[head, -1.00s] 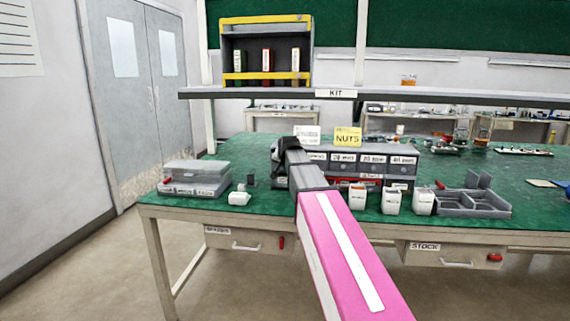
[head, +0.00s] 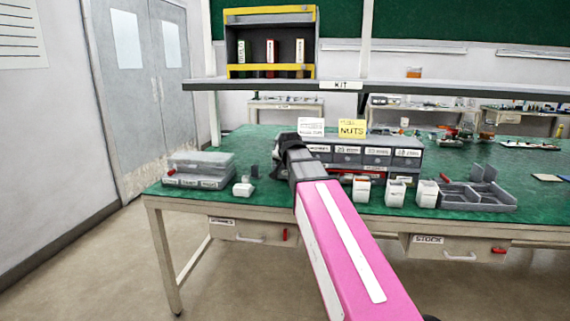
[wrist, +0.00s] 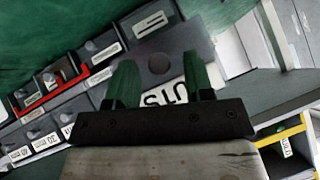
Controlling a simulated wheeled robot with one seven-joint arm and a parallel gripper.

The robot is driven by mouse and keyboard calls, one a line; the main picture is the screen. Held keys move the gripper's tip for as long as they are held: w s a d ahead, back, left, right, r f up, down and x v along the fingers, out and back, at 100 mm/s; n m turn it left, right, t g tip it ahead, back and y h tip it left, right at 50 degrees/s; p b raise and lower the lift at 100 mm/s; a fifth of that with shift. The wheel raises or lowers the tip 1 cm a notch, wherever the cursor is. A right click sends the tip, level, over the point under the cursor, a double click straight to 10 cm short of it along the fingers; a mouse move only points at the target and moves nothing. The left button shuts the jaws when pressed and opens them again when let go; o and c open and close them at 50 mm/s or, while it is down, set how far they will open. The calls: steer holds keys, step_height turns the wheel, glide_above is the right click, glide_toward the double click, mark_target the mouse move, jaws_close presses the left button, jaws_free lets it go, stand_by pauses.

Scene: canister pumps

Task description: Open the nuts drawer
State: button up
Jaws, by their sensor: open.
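The small-drawer cabinet (head: 376,157) stands on the green bench with a yellow NUTS card (head: 352,128) on top. My gripper (wrist: 159,62) is open at the cabinet's left end. In the wrist view a grey drawer front with a round dark knob (wrist: 158,64) shows between the fingers. Its white label (wrist: 164,94) reads "UTS", partly hidden by the left finger and palm. The fingers lie either side of the knob in the picture; I cannot tell whether they touch it. In the head view my arm hides this drawer.
White bins (head: 395,193) and a grey divided tray (head: 478,197) stand in front and right of the cabinet. Clear-lidded cases (head: 198,170) lie at left. The KIT shelf (head: 250,85) runs above the bench. A STOCK drawer (head: 455,246) hangs below.

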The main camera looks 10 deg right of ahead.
steer(key=v, duration=1)
steer(key=shift+s+r, duration=0.3)
